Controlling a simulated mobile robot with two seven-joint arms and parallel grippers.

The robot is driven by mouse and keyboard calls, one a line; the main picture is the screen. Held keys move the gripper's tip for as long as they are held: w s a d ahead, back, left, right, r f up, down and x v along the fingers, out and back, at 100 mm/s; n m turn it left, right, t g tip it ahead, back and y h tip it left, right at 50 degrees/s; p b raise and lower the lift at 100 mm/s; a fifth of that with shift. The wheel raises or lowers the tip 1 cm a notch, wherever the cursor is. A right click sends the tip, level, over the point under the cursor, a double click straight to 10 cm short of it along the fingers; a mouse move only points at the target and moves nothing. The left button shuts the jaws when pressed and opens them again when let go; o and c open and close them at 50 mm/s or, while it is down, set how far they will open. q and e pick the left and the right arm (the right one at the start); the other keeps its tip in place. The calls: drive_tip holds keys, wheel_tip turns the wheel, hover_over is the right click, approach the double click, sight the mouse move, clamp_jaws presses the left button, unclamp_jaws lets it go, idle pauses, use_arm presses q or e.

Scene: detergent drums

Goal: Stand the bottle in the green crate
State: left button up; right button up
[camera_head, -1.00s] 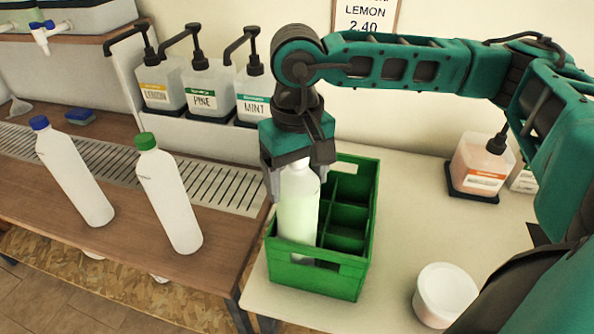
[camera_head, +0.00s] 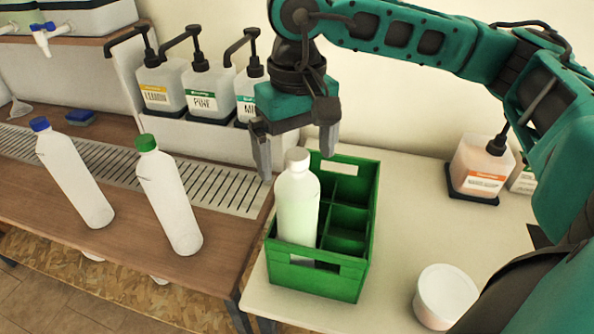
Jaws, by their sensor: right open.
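The white bottle (camera_head: 297,205) with a pale green tint and a white cap stands upright in a left compartment of the green crate (camera_head: 315,281). Its base is hidden behind the crate's front wall. My right gripper (camera_head: 296,163) is open, its two fingers apart above and around the level of the bottle's cap. It looks clear of the bottle. The crate's right compartments look empty. My left gripper is not in view.
Two white bottles, one blue-capped (camera_head: 73,176) and one green-capped (camera_head: 168,196), stand on the wooden counter at left. Several pump drums line the back shelf. A pink drum (camera_head: 481,165) and a white tub (camera_head: 444,296) stand right of the crate on the pale table.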

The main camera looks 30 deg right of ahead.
wheel_tip(320, 180, up, 7)
drive_tip(key=shift+f, duration=0.15)
idle(0.6)
